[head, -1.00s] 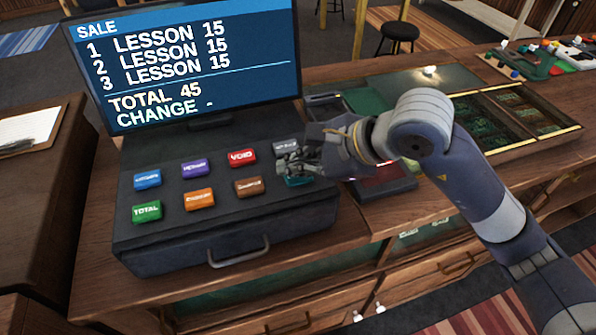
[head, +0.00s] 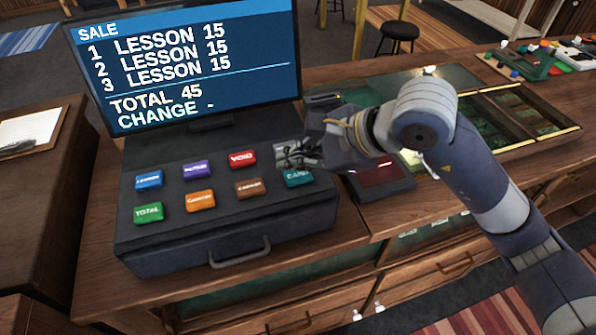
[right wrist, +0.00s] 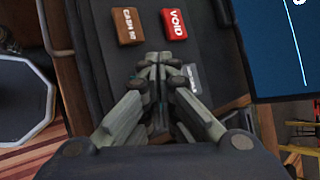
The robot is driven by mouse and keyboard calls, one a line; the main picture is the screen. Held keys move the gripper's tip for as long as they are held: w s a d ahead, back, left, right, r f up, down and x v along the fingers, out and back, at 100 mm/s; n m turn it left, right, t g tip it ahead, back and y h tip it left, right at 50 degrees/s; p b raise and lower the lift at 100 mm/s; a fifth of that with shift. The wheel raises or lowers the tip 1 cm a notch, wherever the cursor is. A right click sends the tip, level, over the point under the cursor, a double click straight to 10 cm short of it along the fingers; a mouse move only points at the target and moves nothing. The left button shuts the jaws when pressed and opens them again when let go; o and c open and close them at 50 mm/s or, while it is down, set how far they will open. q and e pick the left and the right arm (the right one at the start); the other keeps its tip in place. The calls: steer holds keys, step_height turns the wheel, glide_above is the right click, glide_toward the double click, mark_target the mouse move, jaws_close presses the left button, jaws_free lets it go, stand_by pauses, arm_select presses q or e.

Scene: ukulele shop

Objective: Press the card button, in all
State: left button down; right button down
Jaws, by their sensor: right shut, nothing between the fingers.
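The teal card button (head: 299,178) is at the right end of the front row on the dark cash register (head: 215,238), and its label now shows. My right gripper (head: 291,156) is shut and empty, with its fingertips over or near the grey button (head: 284,148) just behind the card button. In the right wrist view the shut fingers (right wrist: 158,62) hide most of the card button. The screen (head: 190,55) reads SALE, three lines of LESSON 15, TOTAL 45 and CHANGE with a dash. My left gripper is not in view.
Other coloured buttons, such as the red VOID (head: 242,159), brown (head: 249,188) and green TOTAL (head: 149,212), lie close by. A card reader (head: 381,182) stands right of the register. A compartmented display case (head: 510,110) is behind my right arm.

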mark_target(297, 178)
steer(key=shift+r+p, duration=1.1)
steer(key=shift+r, duration=1.35)
steer(key=shift+f, duration=0.1)
